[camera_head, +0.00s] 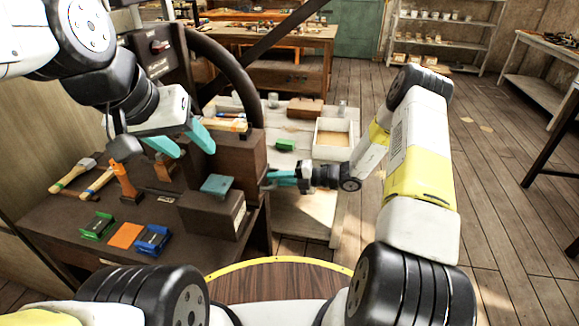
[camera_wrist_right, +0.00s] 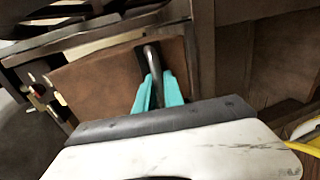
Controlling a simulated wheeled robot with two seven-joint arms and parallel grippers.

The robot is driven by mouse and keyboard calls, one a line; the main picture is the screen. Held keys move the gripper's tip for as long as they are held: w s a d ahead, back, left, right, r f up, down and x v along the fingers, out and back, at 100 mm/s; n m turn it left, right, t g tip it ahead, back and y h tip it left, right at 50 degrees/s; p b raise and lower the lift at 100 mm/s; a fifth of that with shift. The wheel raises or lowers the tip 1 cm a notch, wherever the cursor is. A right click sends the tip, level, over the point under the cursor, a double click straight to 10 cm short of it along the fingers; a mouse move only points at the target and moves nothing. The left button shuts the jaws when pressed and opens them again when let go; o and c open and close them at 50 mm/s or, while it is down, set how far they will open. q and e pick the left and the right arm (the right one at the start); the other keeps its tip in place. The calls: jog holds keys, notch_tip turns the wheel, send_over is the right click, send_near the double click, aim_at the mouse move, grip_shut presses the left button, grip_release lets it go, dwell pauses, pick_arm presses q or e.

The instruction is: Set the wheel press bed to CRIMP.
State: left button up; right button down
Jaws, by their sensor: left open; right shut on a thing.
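The wheel press stands at the left in the head view, with a large dark handwheel (camera_head: 233,68) partly hidden behind my left arm. Brown blocks (camera_head: 243,158) stand below the wheel, and a teal block (camera_head: 216,185) lies on a lower brown box (camera_head: 212,213). My left gripper (camera_head: 182,145) is open and empty, its teal fingers pointing down above the bench. My right gripper (camera_head: 270,179) is at the right side of the brown blocks. In the right wrist view its fingers (camera_wrist_right: 158,92) are shut on a dark curved handle (camera_wrist_right: 152,60) in front of a brown face. No CRIMP marking is legible.
A dark panel with a red knob (camera_head: 158,47) is at upper left. The bench (camera_head: 60,225) holds hammers (camera_head: 98,183), an orange-handled tool (camera_head: 124,182), and green, orange and blue pieces. A pale table behind holds a white tray (camera_head: 333,153).

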aim_at(263, 173)
jog(key=x, duration=0.4)
jog(key=r+x, duration=0.1)
jog(key=x, duration=0.2)
jog(key=r+x, duration=0.1)
jog(key=x, duration=0.3)
jog(key=shift+w+a+r, duration=0.15)
jog(key=shift+a, duration=0.55)
jog(key=c, duration=1.5)
grip_release()
jog(key=shift+a, duration=0.1)
jog(key=shift+o, duration=0.2)
jog(key=v, duration=0.8)
